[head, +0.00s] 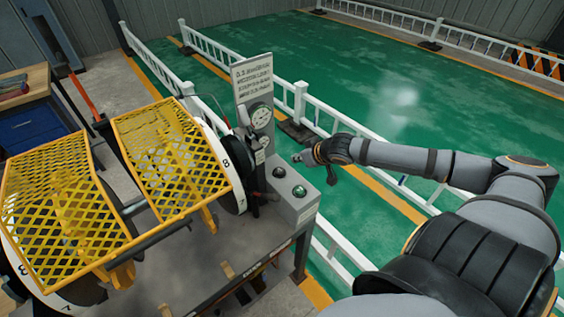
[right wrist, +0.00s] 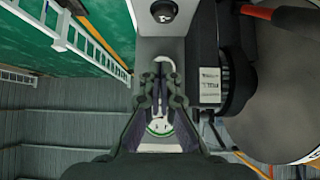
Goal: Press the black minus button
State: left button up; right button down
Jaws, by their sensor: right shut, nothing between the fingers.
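The black button (head: 279,172) is a dark round knob on top of the grey control box (head: 302,210). It also shows in the right wrist view (right wrist: 164,10) at the top edge; I cannot make out a minus sign on it. My right gripper (head: 300,157) is shut and empty, above the box and apart from the black button. It also shows in the right wrist view (right wrist: 162,90). My left gripper is not in view.
A gauge panel (head: 252,85) with a sign stands upright behind the buttons. A machine with yellow mesh guards (head: 172,150) and numbered discs is to the left. A white railing (head: 345,125) runs behind the box. The green floor (head: 400,75) beyond is clear.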

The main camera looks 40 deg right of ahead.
jog(key=shift+s+a+r, duration=0.15)
jog(key=shift+a+r, duration=0.1)
jog(key=shift+a, duration=0.05)
jog(key=b, duration=0.4)
send_over(278, 169)
jog(key=s, duration=0.3)
notch_tip(278, 169, down, 7)
jog(key=shift+a, duration=0.1)
notch_tip(278, 169, down, 3)
jog(key=shift+w+r, duration=0.1)
jog(key=shift+r, duration=0.05)
jog(key=shift+f+p, duration=0.35)
jog(key=shift+f, duration=0.35)
